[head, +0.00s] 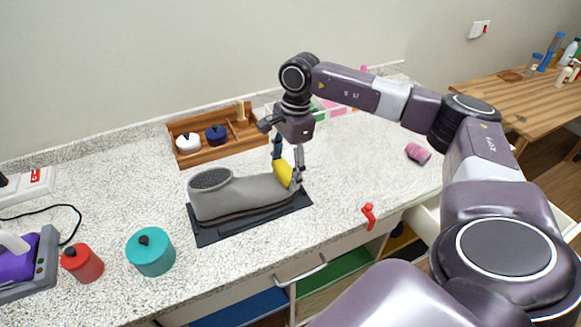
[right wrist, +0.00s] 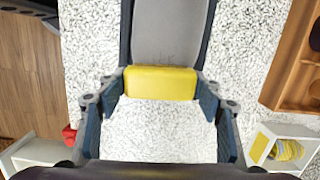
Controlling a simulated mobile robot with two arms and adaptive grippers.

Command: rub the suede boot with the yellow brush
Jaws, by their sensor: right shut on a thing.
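The grey suede boot (head: 240,194) lies on a dark mat (head: 212,236) on the speckled counter, its opening at the left and its toe at the right. The yellow brush (head: 282,173) is between the fingers of my right gripper (head: 287,172), at the toe end of the boot. In the right wrist view the fingers are shut on the yellow brush (right wrist: 160,83), and the grey boot (right wrist: 168,35) extends just beyond it. Brush and boot look very close; I cannot tell if they touch. My left gripper is not in view.
A wooden tray (head: 215,156) with white and dark blue lidded pots stands behind the boot. A teal pot (head: 151,252) and a red pot (head: 83,263) stand at front left. A red object (head: 369,215) lies near the front edge and a pink roll (head: 418,153) at right.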

